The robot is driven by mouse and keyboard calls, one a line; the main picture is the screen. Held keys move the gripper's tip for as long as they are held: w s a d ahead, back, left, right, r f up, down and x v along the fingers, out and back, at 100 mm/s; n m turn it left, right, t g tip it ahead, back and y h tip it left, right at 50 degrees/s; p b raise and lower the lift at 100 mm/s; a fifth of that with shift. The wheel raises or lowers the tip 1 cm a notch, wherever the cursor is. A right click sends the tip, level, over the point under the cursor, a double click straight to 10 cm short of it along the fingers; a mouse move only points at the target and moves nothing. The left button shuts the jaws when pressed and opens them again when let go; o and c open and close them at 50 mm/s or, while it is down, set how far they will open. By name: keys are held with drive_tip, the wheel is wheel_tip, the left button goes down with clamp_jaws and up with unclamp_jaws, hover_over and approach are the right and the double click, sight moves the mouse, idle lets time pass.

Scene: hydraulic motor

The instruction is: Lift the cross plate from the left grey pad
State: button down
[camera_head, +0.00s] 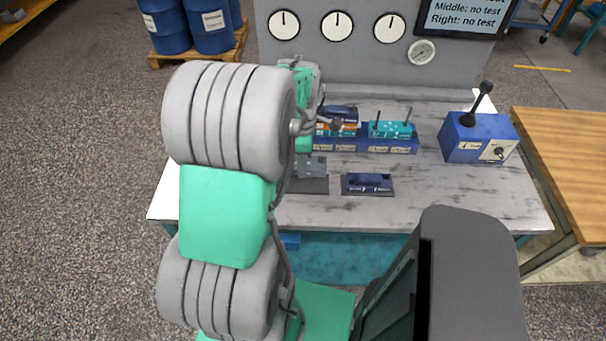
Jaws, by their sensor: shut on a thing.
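My gripper (311,172) points down over the left grey pad (318,186), at the front left of the workbench. It is partly hidden behind my own arm. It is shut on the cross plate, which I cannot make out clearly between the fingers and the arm. I cannot tell whether the plate touches the pad.
A dark blue block (369,181) sits on the right pad. Behind are a blue rack (365,144), an orange-and-blue part (337,121) and a teal part with upright pins (391,129). A blue lever box (479,138) stands right. The bench's front right (460,199) is clear.

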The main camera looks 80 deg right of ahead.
drive_tip(key=shift+r+p, duration=2.05)
drive_tip(key=shift+r, duration=1.15)
